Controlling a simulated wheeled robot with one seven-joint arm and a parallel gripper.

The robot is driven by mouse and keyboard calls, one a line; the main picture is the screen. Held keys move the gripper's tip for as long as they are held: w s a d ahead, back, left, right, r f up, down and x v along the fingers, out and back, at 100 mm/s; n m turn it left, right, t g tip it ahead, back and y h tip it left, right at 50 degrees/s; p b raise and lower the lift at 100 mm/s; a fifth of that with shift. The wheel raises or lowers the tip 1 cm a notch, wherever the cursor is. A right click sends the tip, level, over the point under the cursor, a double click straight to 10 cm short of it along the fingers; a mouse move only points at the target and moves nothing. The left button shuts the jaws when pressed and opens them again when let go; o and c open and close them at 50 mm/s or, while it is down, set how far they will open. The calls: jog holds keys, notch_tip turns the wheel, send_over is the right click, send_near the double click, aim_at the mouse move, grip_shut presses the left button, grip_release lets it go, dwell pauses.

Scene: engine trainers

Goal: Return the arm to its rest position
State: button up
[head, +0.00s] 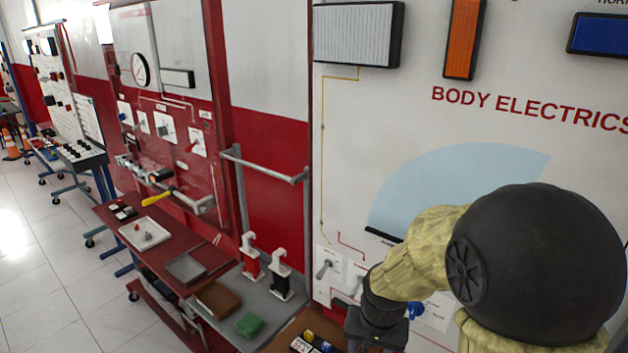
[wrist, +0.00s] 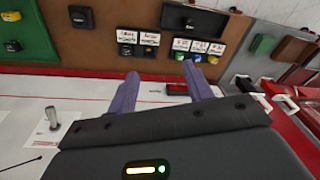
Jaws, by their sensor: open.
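My arm reaches in from the lower right of the head view, bent at a large black joint with tan-covered links. My gripper (head: 372,346) hangs at its end, in front of the lower part of the BODY ELECTRICS board (head: 470,135). In the wrist view my gripper (wrist: 160,82) shows two purple-grey fingers spread apart with nothing between them. Beyond the fingers is a brown panel (wrist: 110,40) with small labelled switches. The fingertips are partly cut off by the lower edge in the head view.
A toggle switch (head: 325,268) and a blue knob (head: 415,310) sit low on the board near my gripper. A grey shelf (head: 225,325) holds a green block (head: 249,324) and red (head: 251,265) and black (head: 280,280) bottle-like items. Open tiled floor (head: 50,270) lies at left.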

jog(key=s+d+r+n+t, duration=0.1)
jog(key=s+d+r+n, duration=0.1)
jog(key=s, duration=0.4)
jog(key=shift+d+r+n+p, duration=0.15)
jog(key=shift+d+n+p, duration=0.35)
jog(key=shift+d, duration=0.55)
jog(key=c, duration=0.3)
jog(key=shift+w, duration=0.1)
